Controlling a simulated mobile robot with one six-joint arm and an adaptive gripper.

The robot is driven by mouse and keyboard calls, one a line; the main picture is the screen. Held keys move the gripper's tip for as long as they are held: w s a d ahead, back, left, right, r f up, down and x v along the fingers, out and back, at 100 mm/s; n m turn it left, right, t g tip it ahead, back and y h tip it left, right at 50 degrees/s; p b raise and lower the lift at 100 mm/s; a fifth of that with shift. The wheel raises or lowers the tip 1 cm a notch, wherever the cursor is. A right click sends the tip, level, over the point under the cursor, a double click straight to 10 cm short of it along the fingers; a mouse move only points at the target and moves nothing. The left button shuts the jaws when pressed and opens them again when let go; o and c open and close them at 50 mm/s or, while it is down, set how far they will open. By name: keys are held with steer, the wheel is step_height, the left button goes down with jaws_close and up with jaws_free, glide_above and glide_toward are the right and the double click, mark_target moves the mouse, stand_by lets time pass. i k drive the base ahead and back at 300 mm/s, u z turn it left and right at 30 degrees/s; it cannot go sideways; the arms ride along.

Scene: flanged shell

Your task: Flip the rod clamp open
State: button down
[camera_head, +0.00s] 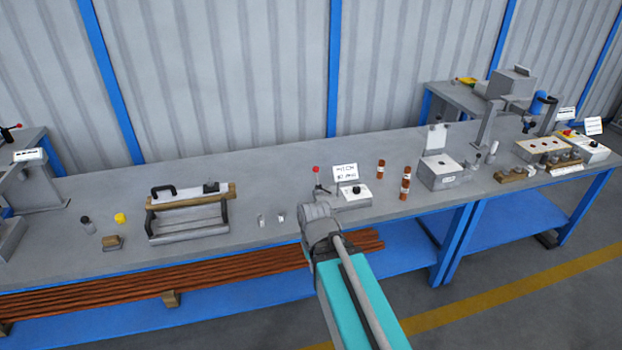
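The grey wrist end of my gripper (317,213) is over the front middle of the bench, at the tip of my teal arm. Its fingers are hidden or too small to make out, so I cannot tell whether they are open or shut. A thin upright lever with a red knob (316,170) shows just behind my wrist, beside a small white-topped box (352,195) with a lettered sign (346,172). Its base is partly covered by my wrist. I cannot tell for sure which fixture is the rod clamp, or whether it is open.
A frame with a wooden bar and black handles (188,212) stands left of my wrist. Brown bottles (381,169) and a grey box (439,172) stand to the right. Two small pale pieces (262,220) lie nearby. Copper-coloured rods (150,285) lie on the blue shelf below.

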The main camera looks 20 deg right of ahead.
mark_target(316, 169)
steer(key=k, duration=1.05)
steer(key=u, duration=0.35)
steer(key=i, duration=2.05)
steer(key=z, duration=0.45)
